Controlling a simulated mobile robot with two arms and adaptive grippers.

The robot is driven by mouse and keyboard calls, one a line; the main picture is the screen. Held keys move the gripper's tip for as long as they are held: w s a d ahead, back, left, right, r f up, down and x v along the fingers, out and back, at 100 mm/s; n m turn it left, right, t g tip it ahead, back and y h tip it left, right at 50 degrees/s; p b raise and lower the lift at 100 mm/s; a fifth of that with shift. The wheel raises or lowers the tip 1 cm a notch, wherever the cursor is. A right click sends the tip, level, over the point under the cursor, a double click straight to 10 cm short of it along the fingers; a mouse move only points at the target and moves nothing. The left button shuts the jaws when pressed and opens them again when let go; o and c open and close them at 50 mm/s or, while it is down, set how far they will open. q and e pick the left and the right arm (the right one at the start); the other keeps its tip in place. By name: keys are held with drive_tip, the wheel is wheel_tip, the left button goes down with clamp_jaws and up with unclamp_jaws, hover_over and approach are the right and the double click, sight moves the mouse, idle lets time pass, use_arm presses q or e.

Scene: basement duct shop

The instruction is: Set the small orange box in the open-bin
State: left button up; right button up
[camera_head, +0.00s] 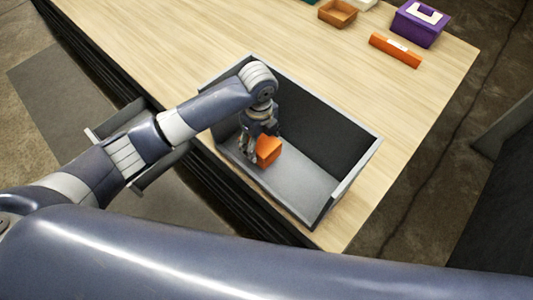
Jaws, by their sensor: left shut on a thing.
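The small orange box (268,151) is inside the grey open-bin (352,172), toward its left end. My left gripper (256,150) reaches down into the bin and is shut on the orange box. The fingers partly hide the box's left side. I cannot tell whether the box touches the bin's floor. The bin stands on the wooden table near its front edge. My right gripper is not in view.
At the back of the table are an orange bar-shaped box (395,51), a purple box (420,23) and a small brown tray (338,13). The wooden table top (165,45) is clear left of the bin. A drawer-like grey part shows below the front edge.

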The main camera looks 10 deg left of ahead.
sight(260, 140)
use_arm(q)
wheel_tip(260, 140, down, 5)
drive_tip(key=shift+f+p, duration=0.1)
drive_tip(key=shift+p, duration=0.35)
drive_tip(key=shift+f, duration=0.25)
drive_tip(key=shift+f, duration=0.15)
drive_tip(key=o, duration=1.3)
wheel_tip(260, 140, up, 12)
drive_tip(key=shift+r+b, duration=0.15)
drive_tip(key=shift+b, duration=0.75)
